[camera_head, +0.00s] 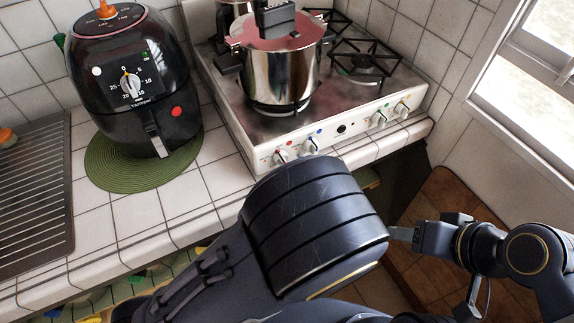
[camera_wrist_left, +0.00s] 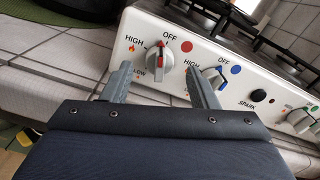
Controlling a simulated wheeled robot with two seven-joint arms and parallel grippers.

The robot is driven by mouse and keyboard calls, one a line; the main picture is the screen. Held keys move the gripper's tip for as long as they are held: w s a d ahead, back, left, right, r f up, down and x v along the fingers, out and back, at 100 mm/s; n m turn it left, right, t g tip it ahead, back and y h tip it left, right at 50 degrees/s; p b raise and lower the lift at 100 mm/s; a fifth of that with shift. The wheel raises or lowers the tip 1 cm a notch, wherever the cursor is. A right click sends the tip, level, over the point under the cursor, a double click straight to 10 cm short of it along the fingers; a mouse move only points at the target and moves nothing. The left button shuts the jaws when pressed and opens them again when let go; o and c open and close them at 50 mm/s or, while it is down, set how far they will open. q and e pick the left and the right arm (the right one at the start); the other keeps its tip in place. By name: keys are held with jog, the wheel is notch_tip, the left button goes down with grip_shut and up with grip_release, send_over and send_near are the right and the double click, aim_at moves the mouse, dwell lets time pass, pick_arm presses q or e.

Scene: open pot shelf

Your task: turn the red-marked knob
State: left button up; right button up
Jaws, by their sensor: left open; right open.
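The red-marked knob (camera_head: 280,157) is the leftmost on the white stove front in the head view. In the left wrist view the knob (camera_wrist_left: 159,60) is grey, with a red dot beside it and OFF, HIGH and LOW labels. Its grip bar stands roughly upright, towards OFF. My left gripper (camera_wrist_left: 160,72) is open and empty, with one finger on each side below the knob; contact is not visible. In the head view my dark arm hides this gripper. My right gripper (camera_head: 396,234) shows at the right, away from the stove; its finger gap is hard to see.
The blue-marked knob (camera_wrist_left: 214,77) sits close to the right finger, with a black spark button (camera_wrist_left: 258,95) beyond. A steel pot (camera_head: 281,78) stands on the stove (camera_head: 240,135). A black air fryer (camera_head: 128,80) stands left on a green mat (camera_head: 105,172).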

pick_arm(q)
jog(key=v, duration=0.5)
jog(key=shift+s+d+b, duration=0.15)
jog(key=shift+s+b, duration=0.1)
jog(key=shift+b, duration=0.1)
grip_shut()
dwell(1.3)
